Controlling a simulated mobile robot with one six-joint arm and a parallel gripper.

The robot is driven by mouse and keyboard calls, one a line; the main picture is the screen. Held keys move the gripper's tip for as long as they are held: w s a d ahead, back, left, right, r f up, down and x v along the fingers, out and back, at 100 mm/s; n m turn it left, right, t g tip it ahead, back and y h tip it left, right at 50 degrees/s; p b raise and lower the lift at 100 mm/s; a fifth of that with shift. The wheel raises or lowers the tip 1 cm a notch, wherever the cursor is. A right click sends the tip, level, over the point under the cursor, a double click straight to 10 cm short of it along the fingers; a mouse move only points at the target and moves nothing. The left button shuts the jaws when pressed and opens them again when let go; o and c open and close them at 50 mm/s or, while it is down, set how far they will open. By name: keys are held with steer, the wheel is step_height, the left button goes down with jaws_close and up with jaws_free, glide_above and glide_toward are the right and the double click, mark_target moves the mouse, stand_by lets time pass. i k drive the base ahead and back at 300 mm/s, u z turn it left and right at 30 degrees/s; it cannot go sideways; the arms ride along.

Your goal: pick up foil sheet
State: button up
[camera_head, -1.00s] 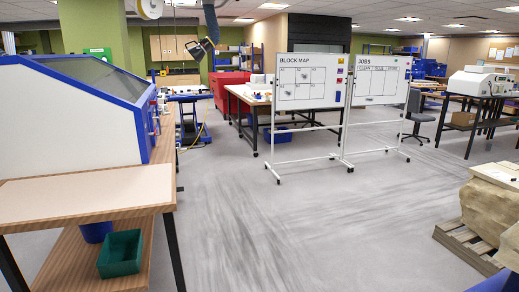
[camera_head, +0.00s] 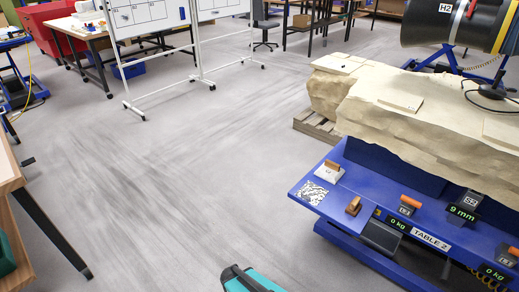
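The foil sheet appears as a crinkled silver-white patch (camera_head: 313,191) lying flat at the left corner of the blue ledge of TABLE 2 (camera_head: 340,209). It lies just left of a white block with an orange-brown handle (camera_head: 329,171). No gripper fingers show in the view. A teal and dark part at the bottom edge is cut off, and I cannot tell what it is.
A large tan rock block (camera_head: 430,125) rests above the ledge. Tools and weight displays (camera_head: 397,223) line the ledge. Whiteboards (camera_head: 140,18) stand at the back. A wooden bench (camera_head: 8,172) is at left. Grey floor (camera_head: 180,170) between is clear.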

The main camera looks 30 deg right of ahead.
mark_target(310, 192)
steer(key=u, duration=1.55)
steer(key=k, duration=0.1)
steer(key=z, duration=2.75)
steer(key=k, duration=0.45)
steer(key=z, duration=0.05)
steer(key=i, duration=0.5)
steer(key=u, duration=0.05)
